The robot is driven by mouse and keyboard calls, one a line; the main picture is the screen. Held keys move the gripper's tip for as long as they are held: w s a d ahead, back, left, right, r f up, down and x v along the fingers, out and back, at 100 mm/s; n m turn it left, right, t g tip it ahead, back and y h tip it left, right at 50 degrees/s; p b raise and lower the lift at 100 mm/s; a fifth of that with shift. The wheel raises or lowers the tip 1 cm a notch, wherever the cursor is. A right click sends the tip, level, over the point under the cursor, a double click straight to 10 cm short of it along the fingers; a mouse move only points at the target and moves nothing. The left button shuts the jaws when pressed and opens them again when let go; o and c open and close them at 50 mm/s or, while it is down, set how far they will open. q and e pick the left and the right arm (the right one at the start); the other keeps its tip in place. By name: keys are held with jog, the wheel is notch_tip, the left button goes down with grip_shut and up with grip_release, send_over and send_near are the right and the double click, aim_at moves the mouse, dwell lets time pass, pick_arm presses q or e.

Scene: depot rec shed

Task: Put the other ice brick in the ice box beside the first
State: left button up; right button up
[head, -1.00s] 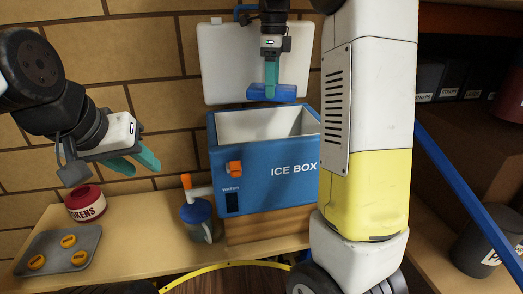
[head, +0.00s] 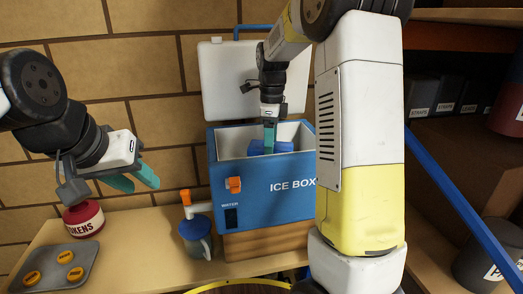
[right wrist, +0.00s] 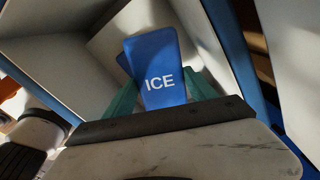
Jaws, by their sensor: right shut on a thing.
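The ice box (head: 262,205) is a blue chest with a white lining. Its white lid (head: 225,85) stands open at the back. My right gripper (head: 269,146) is shut on a blue ice brick (head: 285,147) and holds it within the box's opening. In the right wrist view the brick (right wrist: 160,72) shows its ICE lettering between the teal fingers, with the pale inner walls around it. A sliver of blue (right wrist: 123,63) shows behind its left edge; I cannot tell whether that is the first brick. My left gripper (head: 133,182) is open and empty, left of the box.
A blue-lidded jug (head: 196,235) stands by the orange tap (head: 186,197) left of the box. A red token tub (head: 84,219) and a grey tray (head: 45,270) with yellow tokens are further left. My right arm hides the box's right end.

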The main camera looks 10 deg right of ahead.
jog(key=shift+f, duration=1.65)
jog(key=shift+f, duration=0.3)
jog(key=shift+f, duration=0.1)
jog(key=o, duration=1.8)
jog(key=shift+f, duration=0.1)
jog(key=shift+c, duration=0.2)
